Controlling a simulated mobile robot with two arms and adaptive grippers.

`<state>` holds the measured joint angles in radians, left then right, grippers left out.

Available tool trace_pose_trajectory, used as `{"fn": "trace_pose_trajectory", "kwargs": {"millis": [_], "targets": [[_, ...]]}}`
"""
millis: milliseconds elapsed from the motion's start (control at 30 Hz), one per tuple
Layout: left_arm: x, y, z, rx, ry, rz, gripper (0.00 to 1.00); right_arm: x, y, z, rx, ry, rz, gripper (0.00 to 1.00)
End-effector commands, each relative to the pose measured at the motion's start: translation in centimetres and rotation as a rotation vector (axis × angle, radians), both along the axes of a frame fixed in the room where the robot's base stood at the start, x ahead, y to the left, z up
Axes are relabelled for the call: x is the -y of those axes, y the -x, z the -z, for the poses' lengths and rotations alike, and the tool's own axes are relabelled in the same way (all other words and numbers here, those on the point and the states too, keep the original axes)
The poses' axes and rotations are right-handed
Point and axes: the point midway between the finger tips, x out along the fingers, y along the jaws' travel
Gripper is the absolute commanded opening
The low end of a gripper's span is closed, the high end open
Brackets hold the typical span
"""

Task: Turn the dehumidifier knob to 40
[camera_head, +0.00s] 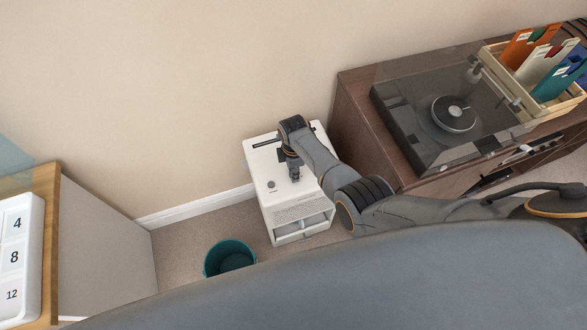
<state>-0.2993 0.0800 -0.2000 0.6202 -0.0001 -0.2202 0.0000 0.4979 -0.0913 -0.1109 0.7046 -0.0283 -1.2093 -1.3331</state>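The dehumidifier (261,167) is a white box standing on the floor against the wall, left of the brown cabinet. A small grey round part (271,184) sits on its top, near the front left; I cannot tell if this is the knob. My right arm reaches in from the right, and my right gripper (294,176) points down at the top of the dehumidifier, just right of that grey part. The gripper and wrist hide part of the top. Its fingers are too small to tell open from shut, or whether they touch anything. My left gripper is not in view.
A brown cabinet (352,117) with a turntable (425,113) and a wooden crate (545,108) of records stands close on the right. A teal bucket (229,257) is on the floor at front left. A table with a white numbered tray (33,245) is far left.

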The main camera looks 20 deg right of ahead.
Motion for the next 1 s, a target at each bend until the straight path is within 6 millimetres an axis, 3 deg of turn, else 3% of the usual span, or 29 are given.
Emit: {"fn": "trace_pose_trajectory", "kwargs": {"millis": [1000], "targets": [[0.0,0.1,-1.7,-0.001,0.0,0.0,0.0,0.0,0.0,0.0,0.0,0.001,0.938,0.0]]}}
